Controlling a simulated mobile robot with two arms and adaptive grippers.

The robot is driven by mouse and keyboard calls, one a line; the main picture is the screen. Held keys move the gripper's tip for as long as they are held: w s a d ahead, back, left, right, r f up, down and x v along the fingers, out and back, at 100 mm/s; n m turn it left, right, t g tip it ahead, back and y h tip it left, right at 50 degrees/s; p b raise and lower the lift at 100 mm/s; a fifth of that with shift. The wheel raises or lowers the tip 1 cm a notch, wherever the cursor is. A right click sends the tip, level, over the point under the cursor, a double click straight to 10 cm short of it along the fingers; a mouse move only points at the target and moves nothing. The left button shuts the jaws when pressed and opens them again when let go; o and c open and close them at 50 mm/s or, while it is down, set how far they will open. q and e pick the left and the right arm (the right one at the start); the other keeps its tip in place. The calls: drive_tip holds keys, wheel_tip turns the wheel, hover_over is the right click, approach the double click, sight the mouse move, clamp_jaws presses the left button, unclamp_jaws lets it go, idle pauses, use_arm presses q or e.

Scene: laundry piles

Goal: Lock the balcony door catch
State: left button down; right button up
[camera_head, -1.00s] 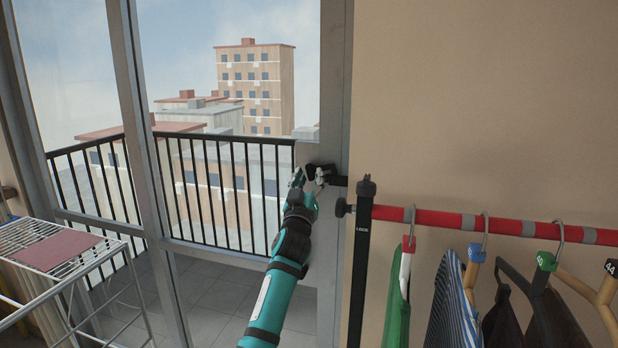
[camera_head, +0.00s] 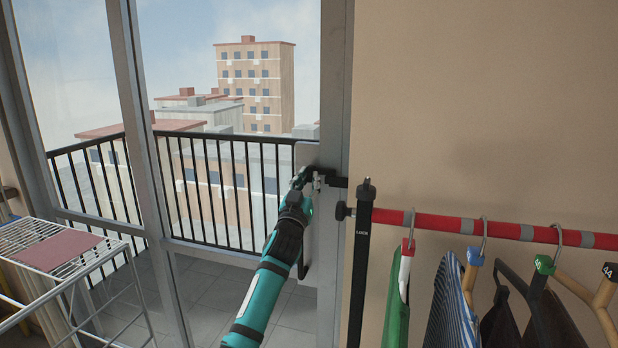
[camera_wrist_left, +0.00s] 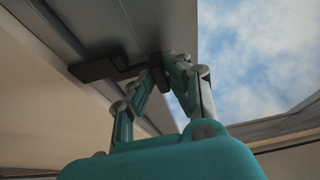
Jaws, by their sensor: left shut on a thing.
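The balcony door catch (camera_head: 325,175) is a small black fitting on the grey door frame, left of the tan wall. In the left wrist view the black catch (camera_wrist_left: 97,69) shows against the grey frame. My left gripper (camera_head: 303,178) is at the catch, its arm rising from the bottom of the head view. Its fingers (camera_wrist_left: 164,68) are shut on the dark end of the catch in the wrist view. The glass balcony door (camera_head: 148,215) has grey frame bars. The fingers partly hide the catch. My right gripper is not in view.
A red rail (camera_head: 505,230) with hanging clothes runs along the right, beside a black post (camera_head: 360,260). A white drying rack (camera_head: 85,275) with a reddish cloth stands at the left. Black balcony railings (camera_head: 225,190) show beyond the glass.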

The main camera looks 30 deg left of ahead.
use_arm(q)
drive_tip(key=shift+m, duration=0.4)
drive_tip(key=c, duration=1.3)
unclamp_jaws()
drive_tip(key=shift+s+f, duration=0.1)
drive_tip(key=v, duration=1.2)
drive_tip(key=shift+a, duration=0.1)
